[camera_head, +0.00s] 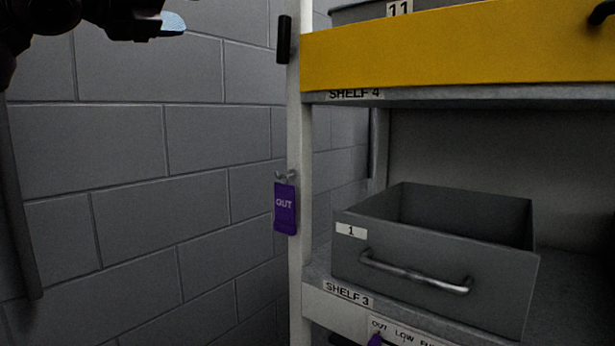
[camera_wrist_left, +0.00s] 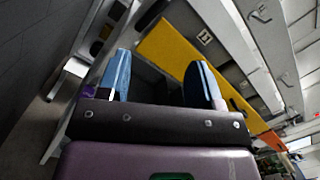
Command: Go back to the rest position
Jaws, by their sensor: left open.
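My left gripper (camera_head: 170,22) is at the top left of the head view, in front of the grey brick wall and left of the shelf rack. In the left wrist view its two blue-padded fingers (camera_wrist_left: 160,82) stand well apart with nothing between them. The gripper is open and empty, clear of the rack. Most of the left arm is out of the head view. My right gripper is not in view.
The rack's pale upright (camera_head: 295,250) carries a purple OUT tag (camera_head: 285,208) on a hook. A grey drawer labelled 1 (camera_head: 430,290) sits on Shelf 3. A yellow front (camera_head: 450,48) spans the rack above. The wall (camera_head: 130,190) closes the left.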

